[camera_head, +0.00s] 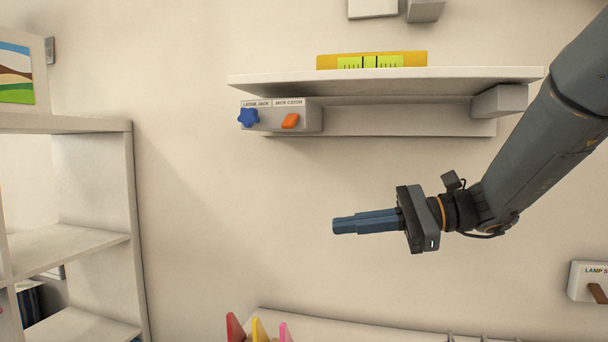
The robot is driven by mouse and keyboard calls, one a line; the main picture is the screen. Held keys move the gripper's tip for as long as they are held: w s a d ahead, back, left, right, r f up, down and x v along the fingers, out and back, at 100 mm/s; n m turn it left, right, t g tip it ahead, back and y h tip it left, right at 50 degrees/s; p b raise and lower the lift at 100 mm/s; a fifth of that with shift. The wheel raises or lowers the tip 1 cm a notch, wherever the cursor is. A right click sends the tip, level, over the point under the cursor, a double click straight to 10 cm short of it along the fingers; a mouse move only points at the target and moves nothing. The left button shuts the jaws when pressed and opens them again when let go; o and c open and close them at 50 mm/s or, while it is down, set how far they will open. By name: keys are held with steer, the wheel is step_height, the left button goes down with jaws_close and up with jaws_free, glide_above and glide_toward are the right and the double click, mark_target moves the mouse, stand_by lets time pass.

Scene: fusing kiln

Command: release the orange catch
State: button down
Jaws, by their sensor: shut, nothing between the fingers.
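The orange catch (290,121) is a small slanted orange piece on the front of a pale box (314,117) under the wall shelf. The label above it reads "JACK CATCH". A blue star-shaped knob (248,118) sits left of it under a label that seems to read "LATHE JACK". My gripper (335,226) is shut and empty, with its blue fingers pointing left. In the picture it is below and right of the catch, apart from it. Nothing hides the catch.
The wall shelf (390,76) overhangs the box and carries a yellow level (372,61). A pale shelving unit (130,200) stands at left. A lamp switch box (588,281) is at far right. Coloured pieces (257,330) stand at the bottom. The wall between gripper and box looks clear.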

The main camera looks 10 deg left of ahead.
mark_target(290, 121)
steer(key=w+d+r+y, duration=0.1)
steer(key=w+r+y, duration=0.2)
steer(key=r, duration=0.7)
steer(key=shift+r+y+b, duration=0.3)
steer(key=shift+y+b, duration=0.1)
steer(key=shift+y, duration=0.2)
steer(key=shift+n, duration=0.3)
steer(key=s+a+r+p, duration=0.2)
steer(key=a+r+p, duration=0.3)
steer(key=a, duration=0.5)
steer(key=shift+s+r, duration=0.25)
